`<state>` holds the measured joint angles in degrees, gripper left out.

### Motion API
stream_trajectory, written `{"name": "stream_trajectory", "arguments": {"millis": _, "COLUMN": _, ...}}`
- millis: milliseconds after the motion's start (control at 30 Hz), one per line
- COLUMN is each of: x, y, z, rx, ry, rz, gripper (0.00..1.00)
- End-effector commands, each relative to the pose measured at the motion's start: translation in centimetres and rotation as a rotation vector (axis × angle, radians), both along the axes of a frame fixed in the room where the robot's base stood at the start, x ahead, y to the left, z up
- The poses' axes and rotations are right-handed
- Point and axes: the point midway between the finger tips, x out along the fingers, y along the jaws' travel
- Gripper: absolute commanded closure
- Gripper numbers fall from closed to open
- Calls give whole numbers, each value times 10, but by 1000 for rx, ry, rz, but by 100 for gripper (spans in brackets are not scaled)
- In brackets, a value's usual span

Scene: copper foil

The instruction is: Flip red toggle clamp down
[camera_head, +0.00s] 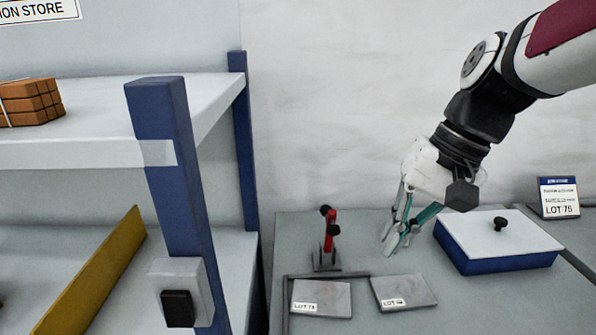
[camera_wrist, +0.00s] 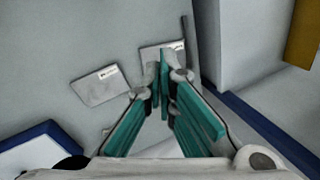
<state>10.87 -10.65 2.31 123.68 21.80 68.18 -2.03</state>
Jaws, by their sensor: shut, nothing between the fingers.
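The red toggle clamp (camera_head: 331,227) stands on the bench in the head view, left of my gripper. Its red handle points up, with black knobs near the top, over a grey base. My gripper (camera_head: 391,249) hangs to the right of the clamp with its teal-lined fingers pointing down. It is apart from the clamp and holds nothing. In the wrist view the fingertips (camera_wrist: 163,75) come together, and I cannot make out the red handle there.
Two labelled grey plates (camera_head: 321,298) (camera_head: 404,292) lie in front of the clamp beside a dark rail. A blue box with a white lid (camera_head: 497,240) sits right of my gripper. A LOT 75 sign (camera_head: 559,197) stands behind it. A blue-posted shelf (camera_head: 178,185) bounds the left.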

Motion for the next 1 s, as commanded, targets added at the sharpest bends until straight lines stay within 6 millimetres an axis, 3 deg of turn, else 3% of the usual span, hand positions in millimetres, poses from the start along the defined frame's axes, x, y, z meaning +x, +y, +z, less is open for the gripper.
{"name": "stream_trajectory", "arguments": {"millis": 533, "x": 147, "y": -6, "z": -59, "rx": 434, "ry": 213, "rz": -172, "gripper": 100}}
{"name": "stream_trajectory", "arguments": {"millis": 1000, "x": 261, "y": -54, "z": -136, "rx": 858, "ry": 292, "rz": -324, "gripper": 100}}
